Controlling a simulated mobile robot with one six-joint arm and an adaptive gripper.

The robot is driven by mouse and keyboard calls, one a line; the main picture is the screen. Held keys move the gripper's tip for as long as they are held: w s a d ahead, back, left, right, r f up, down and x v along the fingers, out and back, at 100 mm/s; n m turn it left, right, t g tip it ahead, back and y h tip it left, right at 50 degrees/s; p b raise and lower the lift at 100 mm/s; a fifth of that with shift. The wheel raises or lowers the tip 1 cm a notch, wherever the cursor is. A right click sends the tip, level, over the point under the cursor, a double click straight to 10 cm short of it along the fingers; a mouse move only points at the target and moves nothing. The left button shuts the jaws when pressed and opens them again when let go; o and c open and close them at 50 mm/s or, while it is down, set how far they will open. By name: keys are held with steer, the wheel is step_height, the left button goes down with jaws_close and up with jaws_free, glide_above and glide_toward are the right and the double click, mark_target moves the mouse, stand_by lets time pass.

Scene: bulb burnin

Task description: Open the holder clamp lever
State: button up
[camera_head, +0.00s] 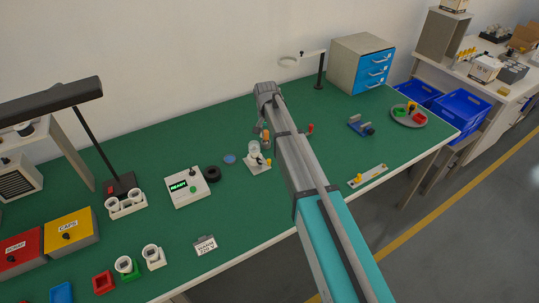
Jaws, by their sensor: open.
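The holder (257,165) is a small white base on the green bench, with a pale, clear-looking round part standing on it. A small dark piece with an orange tip at its right side looks like the clamp lever (267,161); its position is too small to tell. My gripper (262,134) is open, above and just behind the holder in the picture, and looks apart from it. My arm comes in from the lower right and hides the bench right of the holder. Orange and red tips show beside the arm; I cannot tell what they belong to.
Left of the holder lie a blue disc (229,159), a black ring (211,173) and a white tester box (187,187) reading READY. A lamp (120,186) stands farther left. A drawer cabinet (345,66) stands at the back right. Bench in front of the holder is clear.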

mark_target(269, 160)
steer(key=shift+w+a+r, duration=0.1)
steer(key=shift+w+a, duration=0.1)
steer(key=shift+a, duration=0.2)
steer(key=shift+f, duration=0.2)
steer(key=f+b, duration=1.3)
steer(key=shift+s+d+f+b, duration=0.1)
steer(key=shift+d+f+b, duration=0.1)
steer(key=shift+d+b, duration=0.2)
stand_by(0.4)
stand_by(0.4)
jaws_close()
